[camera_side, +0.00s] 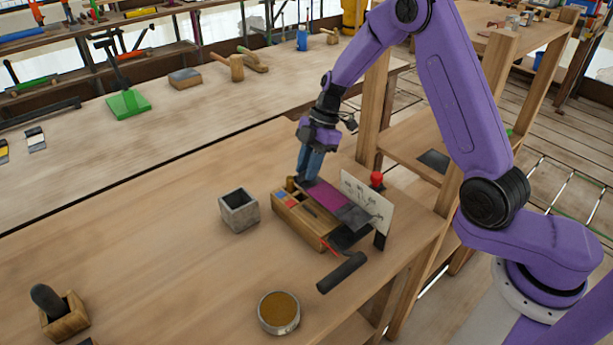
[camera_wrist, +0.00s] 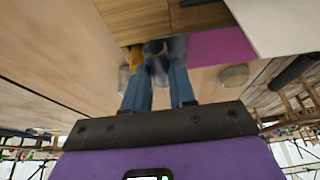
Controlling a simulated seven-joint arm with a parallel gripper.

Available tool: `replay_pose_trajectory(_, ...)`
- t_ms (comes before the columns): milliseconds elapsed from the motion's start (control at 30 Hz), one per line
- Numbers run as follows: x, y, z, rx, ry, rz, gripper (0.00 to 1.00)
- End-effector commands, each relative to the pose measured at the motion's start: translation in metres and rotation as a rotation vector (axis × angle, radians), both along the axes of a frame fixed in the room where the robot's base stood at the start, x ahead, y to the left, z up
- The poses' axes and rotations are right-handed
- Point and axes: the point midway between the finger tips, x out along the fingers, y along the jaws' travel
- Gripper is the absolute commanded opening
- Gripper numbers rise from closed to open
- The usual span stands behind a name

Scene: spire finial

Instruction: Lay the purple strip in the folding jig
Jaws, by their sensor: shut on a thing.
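The purple strip (camera_side: 328,196) lies flat along the back of a wooden box, with a dark grey block at its right end. In the wrist view the strip (camera_wrist: 222,48) runs right from my fingertips. My gripper (camera_side: 305,181) is down at the strip's left end, with its blue fingers (camera_wrist: 160,70) close together. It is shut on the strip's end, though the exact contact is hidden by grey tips. The dark grey block (camera_side: 352,216) sits in front of a white card; I cannot tell whether it is the folding jig.
The wooden box (camera_side: 297,221) has compartments. A white card with drawings (camera_side: 367,203) stands behind the strip, near a red knob (camera_side: 376,178).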

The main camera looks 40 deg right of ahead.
Motion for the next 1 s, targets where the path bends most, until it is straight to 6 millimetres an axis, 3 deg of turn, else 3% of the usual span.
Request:
replay_pose_trajectory(333,0.004,0.001,-0.037,-0.001,0.006,-0.001,0.0)
replay_pose_trajectory(767,0.005,0.001,-0.041,0.0,0.001,-0.001,0.0)
replay_pose_trajectory(800,0.005,0.001,-0.041,0.0,0.001,-0.001,0.35)
replay_pose_trajectory(1000,0.005,0.001,-0.04,0.0,0.001,0.0,0.36)
